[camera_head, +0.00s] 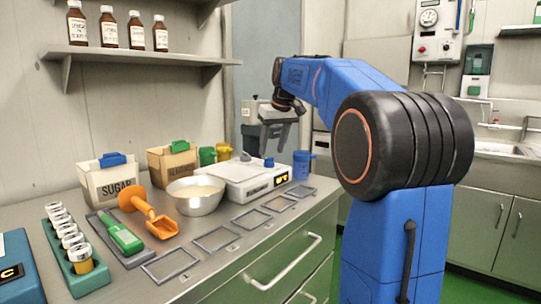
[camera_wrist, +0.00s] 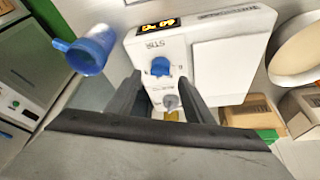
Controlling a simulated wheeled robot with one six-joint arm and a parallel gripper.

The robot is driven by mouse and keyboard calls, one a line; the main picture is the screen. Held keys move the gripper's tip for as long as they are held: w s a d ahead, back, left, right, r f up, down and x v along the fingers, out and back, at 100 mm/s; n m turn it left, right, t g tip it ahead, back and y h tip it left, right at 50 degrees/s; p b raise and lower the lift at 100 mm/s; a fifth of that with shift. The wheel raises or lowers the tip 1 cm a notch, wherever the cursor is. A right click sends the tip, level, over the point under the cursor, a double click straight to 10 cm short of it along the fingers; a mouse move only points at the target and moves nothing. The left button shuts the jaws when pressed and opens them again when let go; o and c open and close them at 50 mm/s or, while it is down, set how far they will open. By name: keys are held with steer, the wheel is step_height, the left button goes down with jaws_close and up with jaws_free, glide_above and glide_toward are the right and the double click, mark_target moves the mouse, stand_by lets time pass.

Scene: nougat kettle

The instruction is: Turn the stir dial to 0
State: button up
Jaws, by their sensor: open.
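The white hot-plate unit (camera_head: 247,182) stands on the bench, right of the metal bowl, with a lit display on its front. In the wrist view, its control panel (camera_wrist: 150,55) carries the blue dial (camera_wrist: 160,67) under the printed word STIR. A smaller grey dial (camera_wrist: 171,102) sits below it in the picture. The blue dial also shows in the head view (camera_head: 268,162). My gripper (camera_head: 277,140) is open above the unit. In the wrist view, my dark fingers (camera_wrist: 160,85) lie on either side of the dials; contact cannot be told. The dial's exact setting is too small to read.
A blue mug (camera_head: 302,165) stands close to the unit's right end. The metal bowl (camera_head: 196,194) is at its left. Boxes (camera_head: 172,160) and green and yellow containers stand behind. Flat square frames (camera_head: 253,219) lie along the front edge.

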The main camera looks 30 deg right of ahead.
steer(key=v, duration=1.3)
